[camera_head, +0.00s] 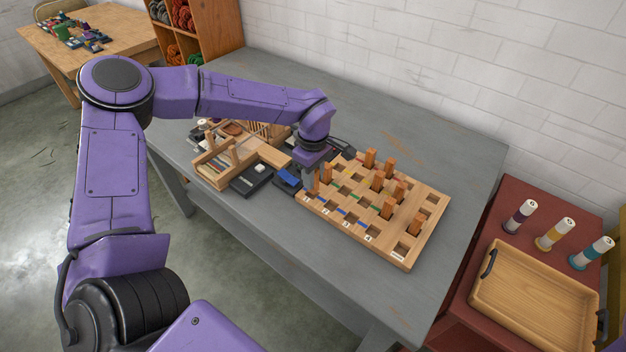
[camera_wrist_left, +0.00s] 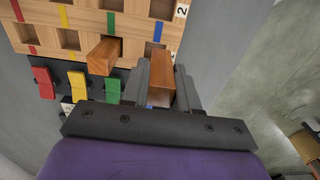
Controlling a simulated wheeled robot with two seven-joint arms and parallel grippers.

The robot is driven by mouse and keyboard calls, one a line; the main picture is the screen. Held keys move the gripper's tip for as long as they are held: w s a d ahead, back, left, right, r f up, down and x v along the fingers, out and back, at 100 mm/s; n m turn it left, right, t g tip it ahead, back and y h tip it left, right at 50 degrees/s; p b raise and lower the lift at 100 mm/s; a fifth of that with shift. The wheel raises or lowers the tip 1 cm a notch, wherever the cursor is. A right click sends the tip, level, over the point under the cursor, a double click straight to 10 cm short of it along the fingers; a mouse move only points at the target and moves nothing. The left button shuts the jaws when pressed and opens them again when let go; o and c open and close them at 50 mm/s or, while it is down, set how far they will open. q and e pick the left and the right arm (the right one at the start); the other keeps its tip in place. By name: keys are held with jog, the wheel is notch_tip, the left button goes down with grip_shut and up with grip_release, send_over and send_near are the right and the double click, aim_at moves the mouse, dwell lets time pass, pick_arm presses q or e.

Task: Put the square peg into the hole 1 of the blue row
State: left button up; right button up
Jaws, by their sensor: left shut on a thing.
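The wooden peg board (camera_head: 422,232) lies on the grey table, with numbers 1 to 4 along its front edge and blue strips nearest that edge. My left gripper (camera_head: 316,178) is low over the board's near-left end, by number 1. In the left wrist view my left gripper (camera_wrist_left: 164,85) is shut on an orange-brown square peg (camera_wrist_left: 161,72). The held peg is in line with the blue strip (camera_wrist_left: 158,31), at the blue row's end. Its lower end is hidden, so I cannot tell whether it is in hole 1. My right gripper is not in view.
Another peg (camera_wrist_left: 103,56) stands beside the held one, in line with the green strip. Several pegs (camera_head: 377,181) stand farther along the board. Red (camera_wrist_left: 44,83), yellow (camera_wrist_left: 77,84) and green (camera_wrist_left: 112,90) tabs lie off the board's end. A wooden tray (camera_head: 535,290) is at right.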

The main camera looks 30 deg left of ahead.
pick_arm(q)
jog(key=shift+w+a+f, duration=0.35)
jog(key=shift+a+f, duration=0.05)
jog(key=shift+f, duration=0.2)
notch_tip(320, 180, down, 3)
jog(key=shift+w+f, duration=0.1)
jog(key=shift+f, duration=0.05)
jog(key=shift+f, duration=0.1)
jog(key=o, duration=1)
notch_tip(320, 180, up, 12)
jog(key=shift+r, duration=0.2)
